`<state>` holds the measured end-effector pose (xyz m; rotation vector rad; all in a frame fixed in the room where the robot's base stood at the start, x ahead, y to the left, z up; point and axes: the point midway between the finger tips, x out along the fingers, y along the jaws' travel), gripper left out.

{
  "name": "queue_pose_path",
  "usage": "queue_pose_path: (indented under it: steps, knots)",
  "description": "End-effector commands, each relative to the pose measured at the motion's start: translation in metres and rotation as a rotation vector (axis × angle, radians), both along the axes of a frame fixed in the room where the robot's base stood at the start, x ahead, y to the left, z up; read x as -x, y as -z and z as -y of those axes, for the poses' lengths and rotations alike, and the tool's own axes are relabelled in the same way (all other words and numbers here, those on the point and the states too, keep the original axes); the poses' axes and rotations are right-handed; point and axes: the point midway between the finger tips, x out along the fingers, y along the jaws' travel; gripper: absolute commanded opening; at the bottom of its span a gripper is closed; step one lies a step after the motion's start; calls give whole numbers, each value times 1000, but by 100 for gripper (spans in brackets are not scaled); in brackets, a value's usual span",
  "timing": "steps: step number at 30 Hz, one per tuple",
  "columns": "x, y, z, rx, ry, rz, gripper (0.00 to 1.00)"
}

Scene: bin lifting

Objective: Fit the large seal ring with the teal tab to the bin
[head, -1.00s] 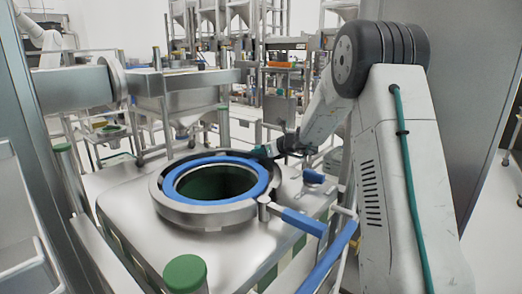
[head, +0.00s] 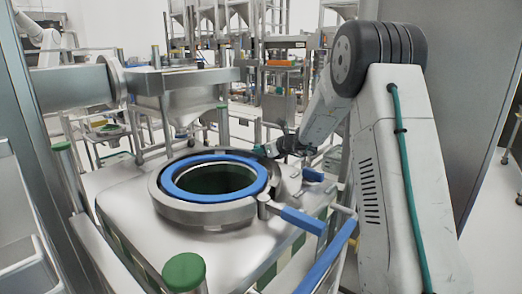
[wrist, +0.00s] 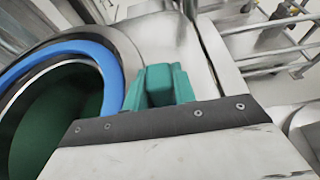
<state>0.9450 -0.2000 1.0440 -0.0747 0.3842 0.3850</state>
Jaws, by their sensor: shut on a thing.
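The large seal ring (head: 208,196) is blue and lies around the round opening of the bin, inside its raised metal collar (head: 205,217). It looks nearly level; whether it is fully seated all round I cannot tell. In the wrist view the ring (wrist: 104,62) curves along the left, around the dark green inside. My gripper (head: 263,150) is at the far right edge of the ring. The wrist view shows teal parts at my gripper (wrist: 165,85), close to the ring; it is shut on what appears to be the teal tab, which I cannot clearly separate from the fingers.
A clamp lever with a blue handle (head: 302,220) sticks out at the collar's right. A green-capped post (head: 184,272) stands at the bin's near corner. A steel beam (head: 190,78) crosses behind the bin. Blue-sleeved rails run at the front right.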

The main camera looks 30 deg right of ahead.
Motion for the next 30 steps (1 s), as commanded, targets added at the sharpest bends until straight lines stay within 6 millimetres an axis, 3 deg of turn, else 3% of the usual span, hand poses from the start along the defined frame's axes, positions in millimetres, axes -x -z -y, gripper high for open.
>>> queue_pose_path:
  steps: [1,8,9,11,21,30]
  knots:
    - [2,8,-3,0,-5,-14,0]
    - [2,9,-4,0,-7,-15,0]
    - [2,9,-4,-1,-7,-14,38]
    - [2,8,-4,-1,-6,-13,52]
    - [5,2,2,0,0,-5,52]
    - [46,-16,18,0,-1,-7,52]
